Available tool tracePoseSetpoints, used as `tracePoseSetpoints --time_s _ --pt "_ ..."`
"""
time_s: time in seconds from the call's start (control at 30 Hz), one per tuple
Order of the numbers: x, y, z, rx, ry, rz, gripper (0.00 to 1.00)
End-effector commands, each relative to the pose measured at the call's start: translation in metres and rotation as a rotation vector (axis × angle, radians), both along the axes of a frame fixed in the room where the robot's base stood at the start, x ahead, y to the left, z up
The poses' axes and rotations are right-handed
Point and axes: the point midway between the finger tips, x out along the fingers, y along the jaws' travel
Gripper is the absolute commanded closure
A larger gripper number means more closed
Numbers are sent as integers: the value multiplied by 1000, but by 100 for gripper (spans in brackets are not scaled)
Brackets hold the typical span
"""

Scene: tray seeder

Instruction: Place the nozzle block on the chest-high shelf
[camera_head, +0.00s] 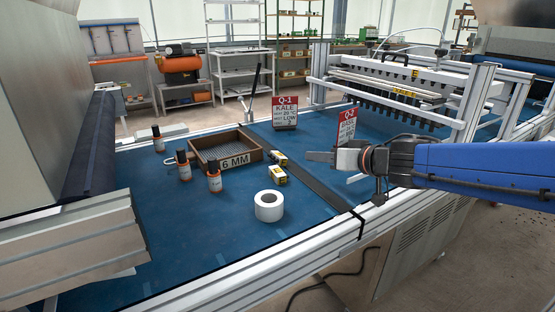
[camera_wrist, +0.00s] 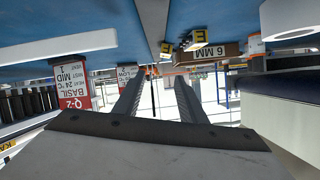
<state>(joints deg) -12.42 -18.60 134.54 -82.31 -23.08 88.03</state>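Two small yellow-and-black blocks lie on the blue belt beside the wooden box: one farther (camera_head: 278,158) and one nearer (camera_head: 277,175). They also show in the wrist view, where one block (camera_wrist: 197,39) bears an "E". I cannot tell for certain which is the nozzle block. My gripper (camera_head: 322,158) is over the belt, right of the blocks and apart from them. In the wrist view its two fingers (camera_wrist: 158,95) stand apart with nothing between them. A white shelf rack (camera_head: 235,60) stands at the back; which level is chest-high is unclear.
On the belt (camera_head: 215,240) are a wooden "6 MM" box (camera_head: 228,163), several dark bottles with orange labels (camera_head: 215,183), a white tape roll (camera_head: 268,206) and red-and-white signs (camera_head: 285,112). A dark strip crosses the belt. A seeder bar (camera_head: 400,95) spans its far right.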

Motion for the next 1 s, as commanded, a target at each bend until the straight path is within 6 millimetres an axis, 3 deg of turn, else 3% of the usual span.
tracePoseSetpoints --time_s 0.23,1.0 --pt "4 24 -10 17 32 58 62" --pt "78 85 -48 15 31 53 62"
